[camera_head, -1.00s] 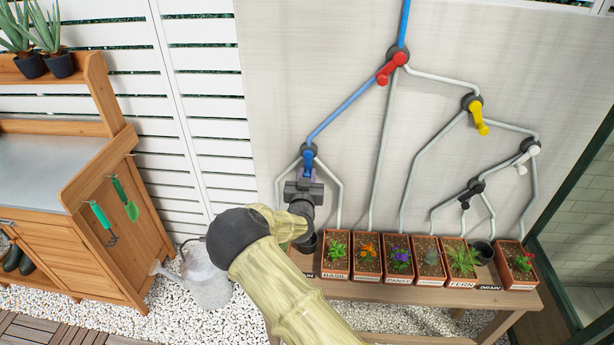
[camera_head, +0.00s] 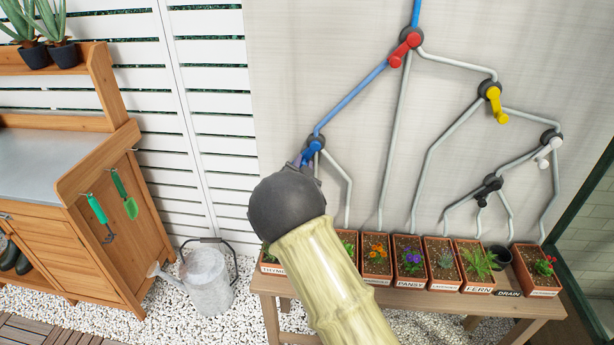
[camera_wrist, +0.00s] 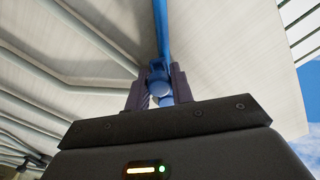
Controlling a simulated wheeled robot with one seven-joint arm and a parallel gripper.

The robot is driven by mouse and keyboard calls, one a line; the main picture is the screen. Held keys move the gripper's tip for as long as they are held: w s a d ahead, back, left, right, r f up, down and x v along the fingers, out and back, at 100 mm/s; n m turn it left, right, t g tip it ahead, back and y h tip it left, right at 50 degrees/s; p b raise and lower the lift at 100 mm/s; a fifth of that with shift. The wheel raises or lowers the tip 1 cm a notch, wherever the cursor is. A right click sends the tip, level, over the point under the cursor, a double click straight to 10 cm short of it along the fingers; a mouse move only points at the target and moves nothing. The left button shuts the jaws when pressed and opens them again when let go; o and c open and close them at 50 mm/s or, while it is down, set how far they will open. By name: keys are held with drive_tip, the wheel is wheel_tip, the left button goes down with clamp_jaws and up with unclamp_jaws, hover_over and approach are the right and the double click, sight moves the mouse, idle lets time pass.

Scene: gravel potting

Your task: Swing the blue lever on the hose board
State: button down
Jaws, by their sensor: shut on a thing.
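The blue lever (camera_head: 310,149) is at the lower end of the blue pipe on the hose board (camera_head: 320,60), at the board's left. It slants down and left from its dark pivot. My gripper (camera_head: 305,161) is shut on it; my dark round wrist hides most of the fingers in the head view. In the wrist view, the two purple-grey fingers of my gripper (camera_wrist: 160,88) stand on either side of the blue lever (camera_wrist: 161,73), with the blue pipe running up beyond it.
A red lever (camera_head: 404,47), yellow lever (camera_head: 497,105), white lever (camera_head: 548,149) and black lever (camera_head: 484,196) sit on other junctions. Potted plants stand on a wooden bench (camera_head: 390,299) below the board. A watering can (camera_head: 207,281) stands on gravel at the left, beside a potting table (camera_head: 60,230).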

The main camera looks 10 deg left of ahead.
drive_tip(key=shift+a+r+m+b, duration=0.15)
drive_tip(key=shift+a+m+b, duration=0.1)
drive_tip(key=shift+m+b, duration=0.45)
drive_tip(key=c, duration=1.3)
unclamp_jaws()
drive_tip(key=shift+o, duration=0.2)
drive_tip(key=s+b, duration=0.2)
drive_tip(key=s, duration=1.5)
drive_tip(key=shift+s+a, duration=0.2)
drive_tip(key=shift+a, duration=0.1)
